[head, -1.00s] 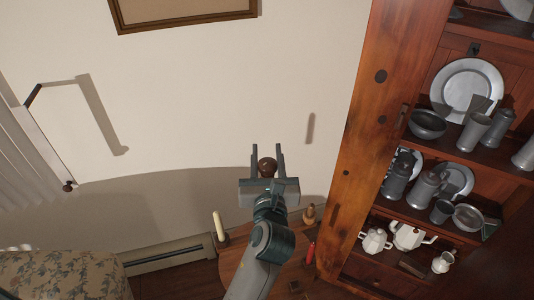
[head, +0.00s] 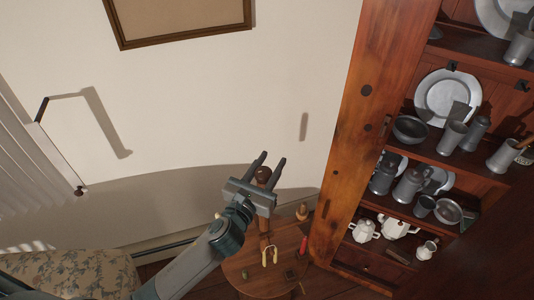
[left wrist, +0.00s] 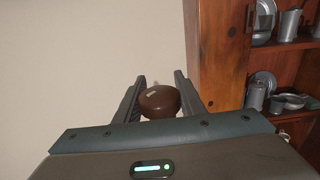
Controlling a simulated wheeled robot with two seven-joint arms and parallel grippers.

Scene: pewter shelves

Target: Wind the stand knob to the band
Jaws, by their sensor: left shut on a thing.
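The stand knob is a dark brown rounded knob (head: 263,174) on top of a wooden post (head: 264,226) that rises from a small round table. My left gripper (head: 270,163) is at the knob, with one finger on each side, and is shut on it. In the left wrist view the knob (left wrist: 160,102) sits between the two fingers and carries a small pale mark on its top. I cannot make out the band; much of the post is hidden behind my gripper. My right gripper is not in view.
The round wooden table (head: 240,268) holds a yellow forked piece (head: 269,256), a red item (head: 303,245) and a small wooden piece (head: 302,211). A tall wooden cabinet (head: 350,145) with pewter stands close on the right. A floral seat (head: 75,272) is at lower left.

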